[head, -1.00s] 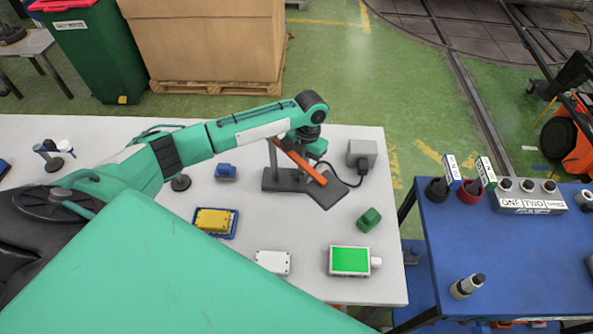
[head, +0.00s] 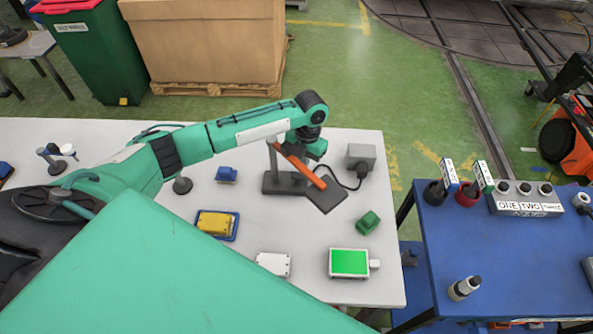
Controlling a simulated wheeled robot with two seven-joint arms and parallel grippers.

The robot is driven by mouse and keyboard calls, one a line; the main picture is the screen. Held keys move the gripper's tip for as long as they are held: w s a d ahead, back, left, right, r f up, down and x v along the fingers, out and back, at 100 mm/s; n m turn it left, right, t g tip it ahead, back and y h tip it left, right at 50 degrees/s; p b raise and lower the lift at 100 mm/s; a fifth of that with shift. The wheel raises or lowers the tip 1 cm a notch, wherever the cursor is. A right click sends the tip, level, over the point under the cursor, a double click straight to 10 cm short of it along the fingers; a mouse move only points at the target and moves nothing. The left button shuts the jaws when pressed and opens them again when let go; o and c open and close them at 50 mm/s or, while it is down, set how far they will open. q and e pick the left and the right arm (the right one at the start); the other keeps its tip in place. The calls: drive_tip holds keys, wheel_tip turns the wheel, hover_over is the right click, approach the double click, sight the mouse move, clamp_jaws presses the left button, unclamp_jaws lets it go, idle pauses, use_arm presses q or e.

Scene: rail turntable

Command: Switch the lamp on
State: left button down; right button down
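A device that looks like the lamp stands on the white table, with a dark grey base (head: 283,184), a grey post, an orange arm (head: 306,168) and a flat dark head (head: 327,197). A black cable runs from it to a grey box (head: 361,154). My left arm reaches in from the left, and my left gripper (head: 317,151) points down above the back of the lamp, close to the orange arm in the picture. Its fingers are too hidden to tell whether they are open or touching anything. No switch can be made out. My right gripper is not in view.
The white table (head: 330,290) also holds a green-screened device (head: 349,262), a green block (head: 368,222), a white box (head: 273,264), a yellow box (head: 214,222) on a blue tray and a small blue block (head: 226,174). A blue table (head: 510,260) stands at the right.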

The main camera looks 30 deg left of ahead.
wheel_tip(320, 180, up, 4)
drive_tip(key=p, duration=0.3)
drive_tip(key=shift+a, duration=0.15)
idle(0.5)
